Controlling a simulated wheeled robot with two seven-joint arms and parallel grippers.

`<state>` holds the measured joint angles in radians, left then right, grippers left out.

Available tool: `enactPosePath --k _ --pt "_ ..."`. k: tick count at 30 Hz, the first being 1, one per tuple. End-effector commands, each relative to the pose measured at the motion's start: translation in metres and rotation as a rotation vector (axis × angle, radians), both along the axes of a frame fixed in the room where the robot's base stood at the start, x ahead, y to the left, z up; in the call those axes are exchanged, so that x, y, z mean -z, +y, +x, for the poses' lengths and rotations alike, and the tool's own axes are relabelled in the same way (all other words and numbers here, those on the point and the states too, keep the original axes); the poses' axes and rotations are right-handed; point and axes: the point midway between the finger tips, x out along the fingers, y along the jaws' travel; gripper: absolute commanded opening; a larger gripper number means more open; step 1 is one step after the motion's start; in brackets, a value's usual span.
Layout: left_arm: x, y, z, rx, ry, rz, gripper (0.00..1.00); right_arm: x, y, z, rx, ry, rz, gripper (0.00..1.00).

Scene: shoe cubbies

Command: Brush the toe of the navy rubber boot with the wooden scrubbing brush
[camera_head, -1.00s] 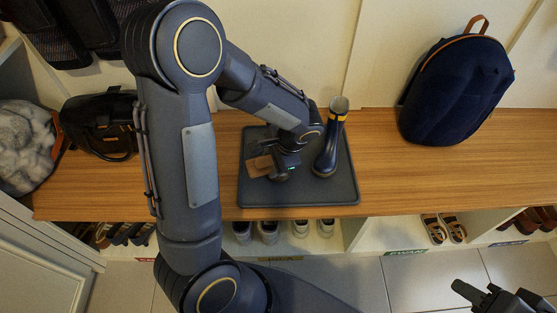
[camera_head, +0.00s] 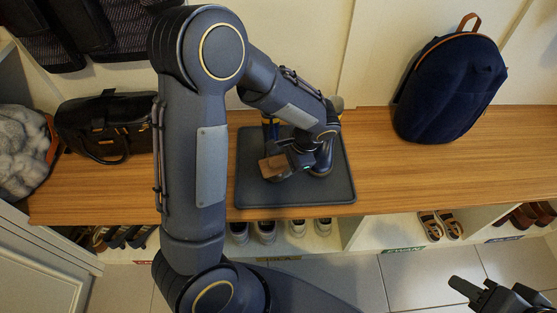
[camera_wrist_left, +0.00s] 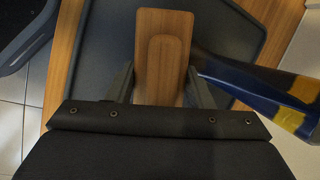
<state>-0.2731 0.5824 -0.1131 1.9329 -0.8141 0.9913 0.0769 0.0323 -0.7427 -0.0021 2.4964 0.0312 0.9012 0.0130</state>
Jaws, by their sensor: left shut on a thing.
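The wooden scrubbing brush (camera_head: 271,167) is held by my left gripper (camera_head: 287,160) above the dark mat. In the left wrist view the brush (camera_wrist_left: 163,30) sits between the two fingers, which are shut on it. In the left wrist view the boot (camera_wrist_left: 240,76) lies just right of the brush, with yellow bands; contact cannot be told. My right gripper (camera_head: 474,290) is at the lower right, away from the boot; its opening is unclear.
The dark mat (camera_head: 255,195) lies on a wooden bench (camera_head: 400,185). A navy backpack (camera_head: 450,90) stands right, a black bag (camera_head: 105,125) left. A navy-and-yellow item (camera_head: 270,122) shows behind my left arm. Shoes fill cubbies below.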

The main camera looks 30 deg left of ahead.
Motion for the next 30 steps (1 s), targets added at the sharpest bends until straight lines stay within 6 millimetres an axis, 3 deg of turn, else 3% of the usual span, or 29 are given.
enactPosePath --k 30 --pt "0.002 0.041 -0.028 -0.005 0.006 0.002 0.11 0.003 0.000 0.000 0.000 0.000 0.000 0.36"
